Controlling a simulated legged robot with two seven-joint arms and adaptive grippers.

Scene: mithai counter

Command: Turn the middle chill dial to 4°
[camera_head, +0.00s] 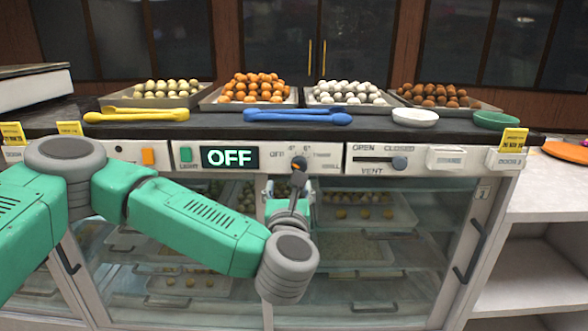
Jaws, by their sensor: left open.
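The chill dial (299,163) is a dark round knob on the white control strip of the sweet counter. I cannot tell whether the fingers touch the knob. My right gripper is not in view.
On the same strip are a green light switch (186,155), an orange switch (148,156) and the vent slider (399,162). Above lie yellow tongs (136,115), blue tongs (297,117), a white bowl (415,117) and several sweet trays. Glass doors (380,275) are below.

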